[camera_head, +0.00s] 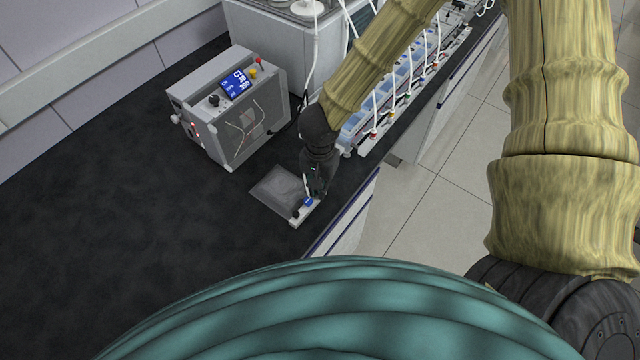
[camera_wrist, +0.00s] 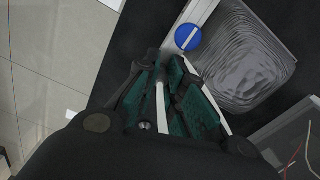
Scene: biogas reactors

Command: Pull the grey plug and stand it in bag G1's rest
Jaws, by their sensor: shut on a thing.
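My gripper (camera_head: 315,190) is low over the front edge of the dark bench, beside a flat grey bag (camera_head: 278,189). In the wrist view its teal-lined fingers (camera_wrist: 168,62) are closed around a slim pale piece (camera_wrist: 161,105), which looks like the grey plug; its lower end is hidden. The bag (camera_wrist: 238,60) lies to the right of the fingertips in that view. A white bar (camera_head: 296,221) runs along the bag's edge and bears a round blue knob (camera_head: 308,202). The knob (camera_wrist: 188,37) is just beyond the fingertips. I cannot make out a rest on the bar.
A grey control box (camera_head: 230,105) with a blue screen stands behind the bag. A rack of blue bottles (camera_head: 386,90) with coloured plugs and white tubes runs along the bench beyond my gripper. The dark bench top (camera_head: 120,200) at left is clear.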

